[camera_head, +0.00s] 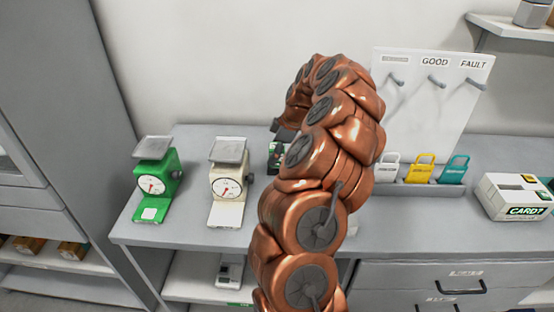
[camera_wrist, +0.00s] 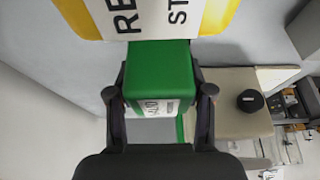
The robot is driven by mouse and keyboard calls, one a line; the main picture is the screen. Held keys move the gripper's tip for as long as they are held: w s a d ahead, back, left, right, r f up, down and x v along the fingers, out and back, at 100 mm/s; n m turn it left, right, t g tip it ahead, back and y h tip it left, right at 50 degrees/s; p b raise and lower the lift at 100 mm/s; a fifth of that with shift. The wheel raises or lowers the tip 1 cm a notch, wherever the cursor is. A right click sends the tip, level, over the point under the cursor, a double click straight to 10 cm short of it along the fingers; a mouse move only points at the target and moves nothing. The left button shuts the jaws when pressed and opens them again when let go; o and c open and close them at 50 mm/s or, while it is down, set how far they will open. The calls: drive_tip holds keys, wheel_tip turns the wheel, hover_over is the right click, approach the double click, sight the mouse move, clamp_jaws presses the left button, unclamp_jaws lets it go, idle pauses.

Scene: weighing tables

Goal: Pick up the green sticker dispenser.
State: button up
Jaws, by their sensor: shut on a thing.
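The green sticker dispenser (camera_wrist: 158,72) is a green block with a white printed label, in the middle of the wrist view. My gripper (camera_wrist: 159,98) has one dark finger on each side of it and is shut on it. In the head view a small dark green part of the dispenser (camera_head: 275,152) shows beside my copper arm, to the right of the cream scale. My arm hides most of it and most of the gripper there. I cannot tell whether the dispenser touches the table.
A green scale (camera_head: 154,180) and a cream scale (camera_head: 227,183) stand on the grey table (camera_head: 190,236) to the left. Coloured tags (camera_head: 420,168) stand in a holder below a pegboard (camera_head: 433,100). A white card box (camera_head: 512,197) is at the right.

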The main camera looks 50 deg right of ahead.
drive_tip(key=shift+c, duration=0.7)
drive_tip(key=shift+r, duration=0.25)
wheel_tip(320, 180, up, 10)
drive_tip(key=b, duration=0.3)
drive_tip(key=shift+f, duration=0.25)
